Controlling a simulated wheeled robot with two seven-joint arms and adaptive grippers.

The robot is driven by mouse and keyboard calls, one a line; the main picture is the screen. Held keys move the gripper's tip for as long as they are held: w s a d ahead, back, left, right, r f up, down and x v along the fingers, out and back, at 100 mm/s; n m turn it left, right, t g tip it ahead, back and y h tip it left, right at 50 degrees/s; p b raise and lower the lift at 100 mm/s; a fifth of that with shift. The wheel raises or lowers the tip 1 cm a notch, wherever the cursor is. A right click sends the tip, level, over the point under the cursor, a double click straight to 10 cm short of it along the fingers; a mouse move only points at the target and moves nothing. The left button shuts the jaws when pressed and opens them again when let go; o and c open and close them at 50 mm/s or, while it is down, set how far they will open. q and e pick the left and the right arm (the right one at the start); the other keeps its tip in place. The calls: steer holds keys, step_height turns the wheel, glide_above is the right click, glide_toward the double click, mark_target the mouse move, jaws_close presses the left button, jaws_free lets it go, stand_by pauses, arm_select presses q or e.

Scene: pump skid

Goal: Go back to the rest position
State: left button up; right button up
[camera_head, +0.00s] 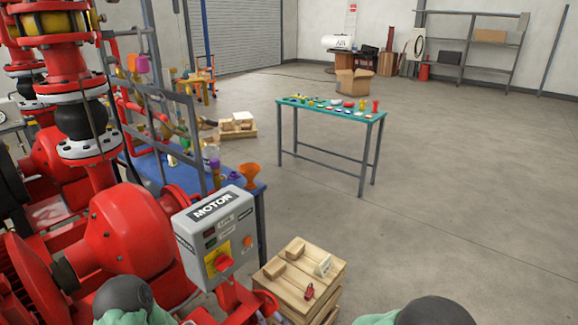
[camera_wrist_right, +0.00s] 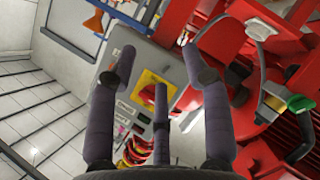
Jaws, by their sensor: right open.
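My right gripper (camera_wrist_right: 160,72) shows in the right wrist view. Its dark fingers are spread apart and nothing is held between them. Beyond the fingers is the grey MOTOR control box (camera_wrist_right: 140,60) with its yellow switch plate (camera_wrist_right: 151,82); the fingers partly cover it, and I cannot tell the exact gap. In the head view the same control box (camera_head: 212,235) stands upright beside the red pump, with a red handle (camera_head: 222,262) on its yellow plate. Dark, rounded parts of my own arms show at the bottom edge. My left gripper is not in view.
Red pump machinery (camera_head: 130,230) fills the left. A wooden crate (camera_head: 290,290) with small items stands right of the control box. A blue bench (camera_head: 150,165) is behind it. A teal-topped table (camera_head: 345,112) stands farther back. The floor at right is clear.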

steer(key=s+d+f+m+g+h, duration=0.1)
steer(key=s+d+f+m+g, duration=0.2)
steer(key=d+f+m, duration=0.3)
steer(key=s+d+f+m+g+h, duration=0.1)
steer(key=s+d+f+m+g, duration=0.25)
steer(key=f, duration=0.55)
steer(key=s+d+f+m+g+p, duration=0.1)
steer(key=s+d+f+m+g, duration=0.1)
steer(key=s+m, duration=0.3)
steer(key=s+d+f+m+g, duration=0.3)
steer(key=s+d+f+m, duration=0.1)
steer(key=s, duration=0.5)
steer(key=shift+s+d+f+m+p, duration=0.25)
steer(key=shift+s+f+m+p, duration=0.15)
steer(key=shift+f+m, duration=0.45)
steer(key=shift+w+r+g, duration=0.1)
steer(key=shift+g, duration=0.15)
